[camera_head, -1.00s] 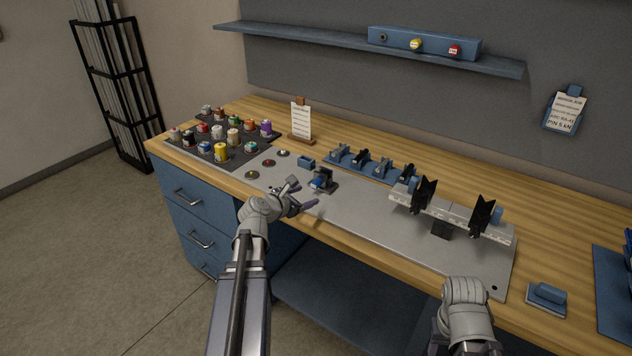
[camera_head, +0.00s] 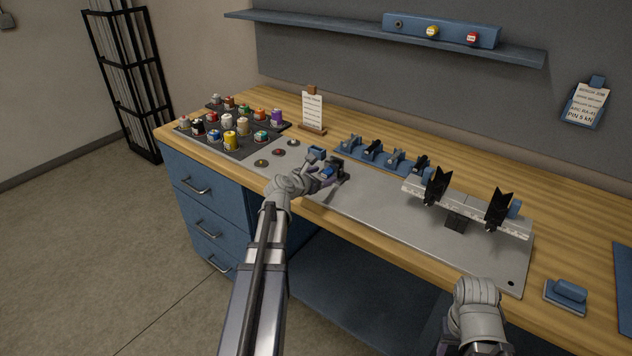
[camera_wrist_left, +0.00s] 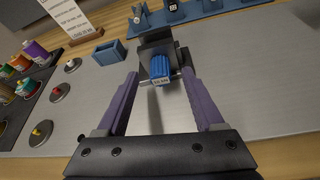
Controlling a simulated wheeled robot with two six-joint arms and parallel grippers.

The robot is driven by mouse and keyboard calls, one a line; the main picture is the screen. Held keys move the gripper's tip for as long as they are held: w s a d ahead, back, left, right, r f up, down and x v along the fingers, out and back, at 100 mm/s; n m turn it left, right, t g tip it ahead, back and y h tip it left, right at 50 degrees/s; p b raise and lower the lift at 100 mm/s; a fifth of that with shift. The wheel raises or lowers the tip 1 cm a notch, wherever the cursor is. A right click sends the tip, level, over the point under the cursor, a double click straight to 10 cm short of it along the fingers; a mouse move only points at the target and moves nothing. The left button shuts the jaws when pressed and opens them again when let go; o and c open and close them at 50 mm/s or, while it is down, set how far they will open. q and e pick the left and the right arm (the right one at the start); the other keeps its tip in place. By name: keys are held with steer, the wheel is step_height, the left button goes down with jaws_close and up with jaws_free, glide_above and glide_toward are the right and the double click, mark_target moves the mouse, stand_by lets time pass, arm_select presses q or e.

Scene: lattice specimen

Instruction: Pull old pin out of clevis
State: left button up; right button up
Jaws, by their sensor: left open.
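The clevis stands on the grey plate as a small dark block (camera_head: 345,173) with a blue ribbed, labelled part (camera_wrist_left: 160,70) at its front. A thin metallic pin end (camera_wrist_left: 146,82) seems to stick out beside the blue part; I cannot tell exactly how it sits in the clevis. My left gripper (camera_head: 325,165) is open. In the left wrist view its purple fingers (camera_wrist_left: 160,85) lie left and right of the blue part, with gaps on both sides. My right arm's grey wrist (camera_head: 476,305) is low at the bench's front edge; its fingers are hidden.
A small blue open box (camera_wrist_left: 110,52) stands left of the clevis. Several blue holders (camera_head: 372,150) stand in a row behind. A fixture with black V-shaped jaws (camera_head: 455,215) stands to the right. Several coloured cans (camera_head: 230,140) stand at left. The grey plate (camera_head: 420,235) is clear in front.

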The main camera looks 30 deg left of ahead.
arm_select(q)
steer(key=shift+w+f, duration=0.1)
steer(key=shift+w, duration=0.2)
steer(key=shift+c, duration=0.2)
jaws_close()
stand_by(0.7)
stand_by(0.3)
